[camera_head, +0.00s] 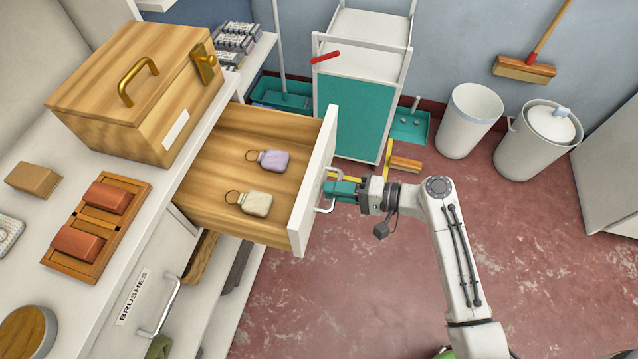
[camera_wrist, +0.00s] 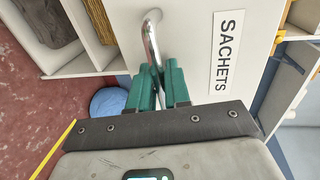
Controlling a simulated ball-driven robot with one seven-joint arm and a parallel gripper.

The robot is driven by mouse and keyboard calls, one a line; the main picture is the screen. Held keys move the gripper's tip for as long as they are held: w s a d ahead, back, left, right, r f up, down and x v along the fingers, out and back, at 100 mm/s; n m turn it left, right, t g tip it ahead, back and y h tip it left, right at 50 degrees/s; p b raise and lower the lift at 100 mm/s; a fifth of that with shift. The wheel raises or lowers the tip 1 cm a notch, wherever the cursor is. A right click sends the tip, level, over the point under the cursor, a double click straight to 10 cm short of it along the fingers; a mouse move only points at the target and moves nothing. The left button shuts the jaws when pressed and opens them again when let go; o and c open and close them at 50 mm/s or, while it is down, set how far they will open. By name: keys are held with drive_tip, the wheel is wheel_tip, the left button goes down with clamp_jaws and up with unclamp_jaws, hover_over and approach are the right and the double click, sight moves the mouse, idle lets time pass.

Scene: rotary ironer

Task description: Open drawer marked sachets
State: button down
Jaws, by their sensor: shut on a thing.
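The drawer (camera_head: 240,160) stands pulled well out from under the counter, its white front facing right. In the wrist view its front bears the label SACHETS (camera_wrist: 228,52). A purple sachet (camera_head: 275,161) and a cream sachet (camera_head: 256,204), each with a loop, lie on its wooden floor. The metal handle (camera_wrist: 152,40) is on the drawer front. My gripper (camera_head: 332,190) has green fingers and is shut on this handle; it also shows in the wrist view (camera_wrist: 159,88). The part of the handle between the fingers is hidden.
Below and nearer is a closed drawer marked BRUSHES (camera_head: 133,298) with its own handle. A wooden box (camera_head: 137,90) and a tray with red blocks (camera_head: 97,226) stand on the counter. A teal cart (camera_head: 352,115) stands behind.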

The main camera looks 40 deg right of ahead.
drive_tip(key=shift+s+d, duration=0.3)
drive_tip(key=shift+s, duration=0.15)
drive_tip(key=c, duration=1.3)
unclamp_jaws()
drive_tip(key=v, duration=1)
drive_tip(key=shift+s+d, duration=0.25)
